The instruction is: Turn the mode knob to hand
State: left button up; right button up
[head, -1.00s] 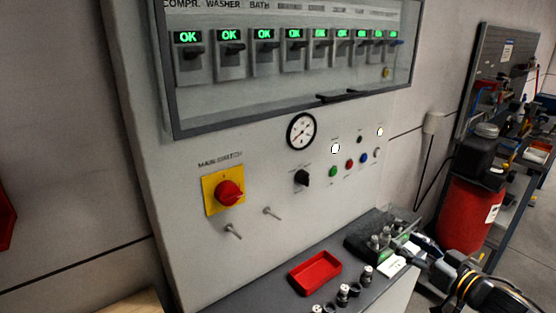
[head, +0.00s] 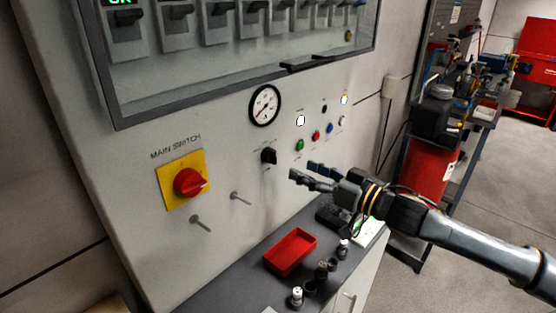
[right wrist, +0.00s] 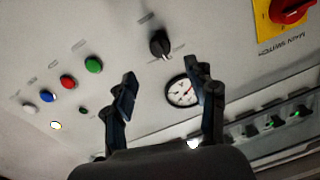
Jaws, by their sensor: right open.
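The black mode knob (head: 269,157) sits on the grey panel below the round gauge and left of the green button. In the right wrist view the knob (right wrist: 160,44) shows beyond the fingertips, with a light pointer line on it; its labels are too small to read. My right gripper (head: 301,172) is open and empty, to the right of the knob and a little lower in the head view, apart from it. In the right wrist view the two fingers of the gripper (right wrist: 162,97) stand spread. My left gripper is not in view.
The red main switch (head: 190,183) on its yellow plate and two metal pegs (head: 240,198) are left of the knob. Coloured buttons (head: 315,137) sit to its right. A glazed breaker box (head: 230,70) is above. A red tray (head: 290,251) and small parts lie on the ledge below.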

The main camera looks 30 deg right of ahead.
aim_at(271, 156)
pick_arm(q)
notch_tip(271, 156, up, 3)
jog(key=p, duration=0.3)
pick_arm(e)
jog(key=x, duration=0.8)
jog(key=shift+w+a, duration=0.15)
jog(key=shift+w, duration=0.15)
jog(key=shift+c, duration=0.2)
jog(key=c, duration=1.1)
